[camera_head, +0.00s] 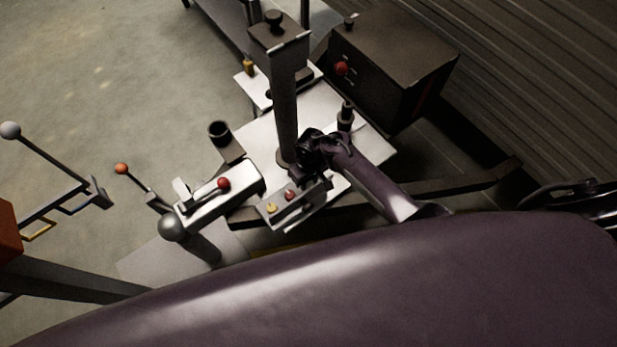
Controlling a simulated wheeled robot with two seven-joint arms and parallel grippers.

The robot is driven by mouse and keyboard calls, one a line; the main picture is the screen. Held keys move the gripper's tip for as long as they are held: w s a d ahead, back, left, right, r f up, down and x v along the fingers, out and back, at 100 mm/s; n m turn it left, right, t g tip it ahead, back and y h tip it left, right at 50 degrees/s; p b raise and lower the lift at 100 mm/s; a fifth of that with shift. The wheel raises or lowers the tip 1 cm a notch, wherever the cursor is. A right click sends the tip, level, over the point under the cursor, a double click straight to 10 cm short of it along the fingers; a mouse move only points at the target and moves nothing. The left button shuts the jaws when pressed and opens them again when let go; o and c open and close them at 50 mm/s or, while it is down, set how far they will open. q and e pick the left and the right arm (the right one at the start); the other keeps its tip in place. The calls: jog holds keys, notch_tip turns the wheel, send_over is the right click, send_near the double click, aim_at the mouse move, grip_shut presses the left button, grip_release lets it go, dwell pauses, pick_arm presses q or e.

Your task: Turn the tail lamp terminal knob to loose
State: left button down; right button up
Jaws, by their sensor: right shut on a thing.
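A small light panel (297,213) with a row of knobs sits below the upright post, near the middle of the head view. A yellow knob (271,208) and a red knob (290,195) show on it. My right gripper (311,181) reaches in from the right, over the panel's right end beside the red knob. It is shut on a knob there, mostly hidden by the fingers and wrist. I cannot read any label or the knob's setting. My left gripper is not in view.
A tall dark post (284,105) stands close against my right gripper. A dark box (395,60) with a red knob is behind. A white coupler (222,196) with a red ball knob lies left of the panel. Open floor (90,90) is at upper left.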

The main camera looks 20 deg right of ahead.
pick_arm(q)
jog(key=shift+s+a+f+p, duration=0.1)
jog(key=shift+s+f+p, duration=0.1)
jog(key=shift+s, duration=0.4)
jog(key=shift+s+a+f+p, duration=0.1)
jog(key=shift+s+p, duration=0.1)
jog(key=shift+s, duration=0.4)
pick_arm(e)
jog(key=shift+n, duration=1.4)
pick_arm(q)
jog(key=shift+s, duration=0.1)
pick_arm(e)
jog(key=o, duration=1)
jog(key=shift+r, duration=0.35)
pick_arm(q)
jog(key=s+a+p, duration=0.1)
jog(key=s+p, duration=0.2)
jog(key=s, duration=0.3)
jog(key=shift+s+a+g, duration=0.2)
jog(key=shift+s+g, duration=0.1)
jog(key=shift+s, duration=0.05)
pick_arm(e)
notch_tip(320, 180, up, 7)
jog(key=shift+w+d+r, duration=0.1)
jog(key=shift+d, duration=0.05)
